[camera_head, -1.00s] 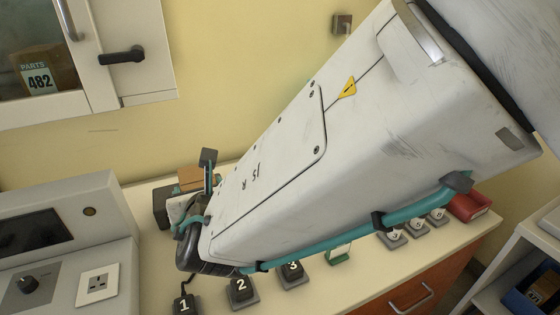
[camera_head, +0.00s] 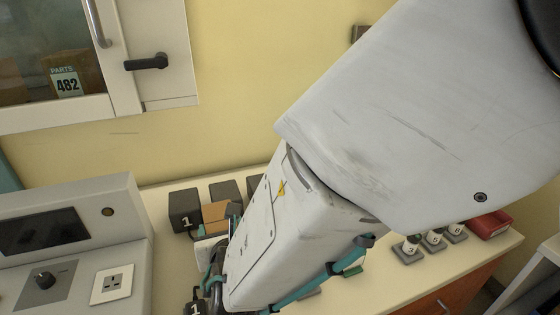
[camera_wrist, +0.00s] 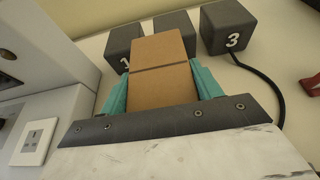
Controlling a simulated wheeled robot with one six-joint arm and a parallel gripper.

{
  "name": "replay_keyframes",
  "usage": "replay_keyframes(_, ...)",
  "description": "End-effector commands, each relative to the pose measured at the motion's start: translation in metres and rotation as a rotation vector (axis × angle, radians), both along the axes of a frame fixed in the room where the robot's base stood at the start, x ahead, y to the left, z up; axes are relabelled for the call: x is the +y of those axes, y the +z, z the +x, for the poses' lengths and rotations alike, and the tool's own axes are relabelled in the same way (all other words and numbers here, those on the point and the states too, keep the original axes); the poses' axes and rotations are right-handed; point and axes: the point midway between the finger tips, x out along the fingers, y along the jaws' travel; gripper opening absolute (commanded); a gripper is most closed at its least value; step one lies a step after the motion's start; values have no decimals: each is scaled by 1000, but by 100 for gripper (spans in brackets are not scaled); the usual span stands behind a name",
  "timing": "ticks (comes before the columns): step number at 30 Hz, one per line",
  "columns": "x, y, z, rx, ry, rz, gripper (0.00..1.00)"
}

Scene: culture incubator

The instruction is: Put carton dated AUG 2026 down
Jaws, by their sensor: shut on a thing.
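A brown carton (camera_wrist: 163,80) is held between the teal fingers of my gripper (camera_wrist: 160,88) in the wrist view. A dark seam runs across its face, and no date can be read. In the head view the carton (camera_head: 217,213) shows only partly, beside the end of my arm above the counter, in front of the dark cubes. My gripper (camera_head: 224,226) is shut on it and partly hidden by my arm. I cannot tell whether the carton touches the counter.
Dark numbered cubes stand at the back: cube 1 (camera_head: 185,209), a middle cube (camera_wrist: 174,25) and cube 3 (camera_wrist: 227,27) with a cable. A grey console (camera_head: 75,225) stands at left. Small containers (camera_head: 433,237) and a red box (camera_head: 489,224) are at right.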

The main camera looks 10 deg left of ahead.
Motion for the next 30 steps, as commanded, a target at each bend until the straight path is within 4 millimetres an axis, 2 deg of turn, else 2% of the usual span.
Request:
replay_keyframes(1,0,-2,0,0,0,-1,66)
replay_keyframes(3,0,-1,0,0,0,0,85)
replay_keyframes(14,0,3,0,-1,0,1,85)
replay_keyframes(17,-6,7,-11,-1,4,0,85)
replay_keyframes(30,-50,38,-81,0,3,1,85)
